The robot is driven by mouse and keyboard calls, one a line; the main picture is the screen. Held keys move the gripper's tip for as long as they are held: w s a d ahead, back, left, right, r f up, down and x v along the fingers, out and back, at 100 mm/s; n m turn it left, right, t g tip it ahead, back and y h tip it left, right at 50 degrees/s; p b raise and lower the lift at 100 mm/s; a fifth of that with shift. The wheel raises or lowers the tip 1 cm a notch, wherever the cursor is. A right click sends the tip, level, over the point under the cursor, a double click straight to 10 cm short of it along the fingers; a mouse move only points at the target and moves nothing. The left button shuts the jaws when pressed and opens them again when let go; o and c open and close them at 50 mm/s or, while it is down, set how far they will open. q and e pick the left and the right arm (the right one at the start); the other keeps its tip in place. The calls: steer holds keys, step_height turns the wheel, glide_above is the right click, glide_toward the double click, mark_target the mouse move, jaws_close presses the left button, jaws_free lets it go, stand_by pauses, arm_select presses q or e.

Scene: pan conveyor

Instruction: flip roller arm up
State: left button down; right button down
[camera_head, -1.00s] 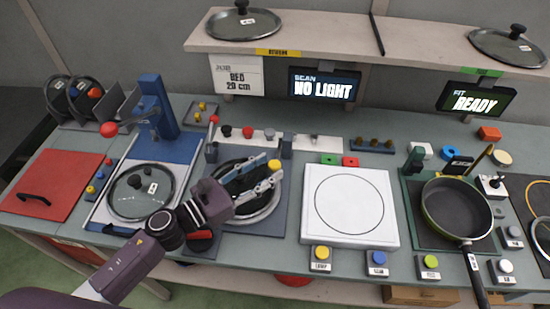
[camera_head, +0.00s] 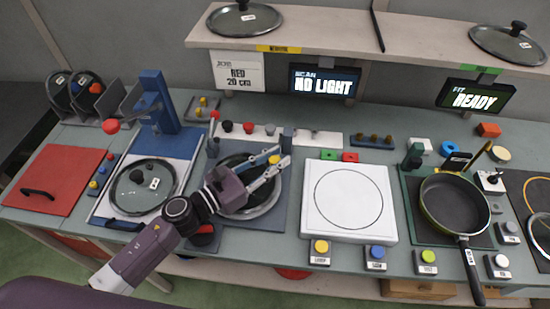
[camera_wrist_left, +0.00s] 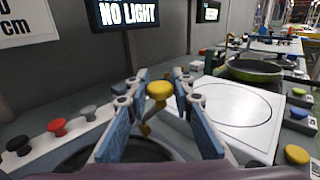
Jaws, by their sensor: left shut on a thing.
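A yellow knob (camera_wrist_left: 158,90) on a short stem, which looks like the handle of the roller arm, stands between the fingers of my left gripper in the left wrist view. The rest of the roller arm is mostly hidden by the gripper. My right gripper is not in view.
A grey post (camera_head: 287,141) stands close beside the fingers. A row of coloured knobs (camera_head: 248,128) lies behind the station. A white plate with a circle (camera_head: 348,235) is at the right, then a pan (camera_head: 455,203). A lid (camera_head: 143,187) lies on the left station.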

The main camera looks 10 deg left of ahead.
arm_select(q)
steer(key=shift+w+r+p, duration=0.2)
steer(key=shift+w+r, duration=0.05)
steer(key=shift+r, duration=0.25)
steer(key=shift+w+r+p, duration=0.15)
steer(key=shift+w+r, duration=0.05)
steer(key=shift+r, duration=0.25)
steer(key=w+r+p, duration=0.1)
steer(key=w+r, duration=0.5)
steer(key=shift+p, duration=0.4)
steer(key=shift+w, duration=0.15)
